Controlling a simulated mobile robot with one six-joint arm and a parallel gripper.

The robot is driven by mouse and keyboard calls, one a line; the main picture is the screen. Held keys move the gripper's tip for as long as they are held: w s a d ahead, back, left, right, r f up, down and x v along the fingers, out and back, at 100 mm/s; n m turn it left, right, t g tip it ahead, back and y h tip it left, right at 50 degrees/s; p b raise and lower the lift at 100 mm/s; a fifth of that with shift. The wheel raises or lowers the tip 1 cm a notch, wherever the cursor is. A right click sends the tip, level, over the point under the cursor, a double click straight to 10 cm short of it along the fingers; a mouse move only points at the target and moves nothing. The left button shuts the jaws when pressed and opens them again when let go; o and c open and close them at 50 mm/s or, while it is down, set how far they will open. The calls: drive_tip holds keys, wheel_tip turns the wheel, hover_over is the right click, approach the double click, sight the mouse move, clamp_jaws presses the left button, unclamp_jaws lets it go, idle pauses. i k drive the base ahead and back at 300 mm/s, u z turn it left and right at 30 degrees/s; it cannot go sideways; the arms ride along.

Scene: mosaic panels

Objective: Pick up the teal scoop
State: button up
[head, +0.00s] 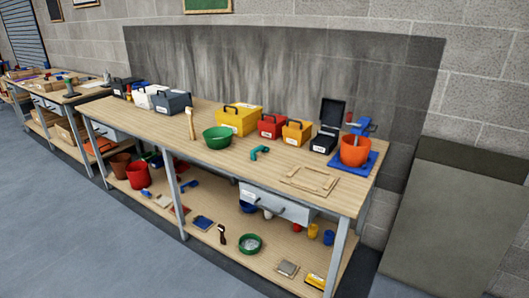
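A small teal object (259,152), which looks like the teal scoop, lies on the top of the wooden workbench (215,168). It lies near the middle of the bench, right of a green bowl (217,138) and left of a flat wooden frame (309,181). Nothing covers it, but it is too small to make out its shape well. My gripper is not in view.
Behind the teal object stand yellow (238,120), red (272,126) and orange (296,132) toolboxes. An orange bucket (355,150) sits on a blue mat at the right end. A grey drawer (275,205) hangs below the front edge. The floor (90,235) in front is clear.

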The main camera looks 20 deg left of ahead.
sight(263, 149)
drive_tip(key=z, duration=0.1)
drive_tip(key=i, duration=1.2)
drive_tip(key=z, duration=0.25)
drive_tip(key=k, duration=0.2)
drive_tip(key=u, duration=3.3)
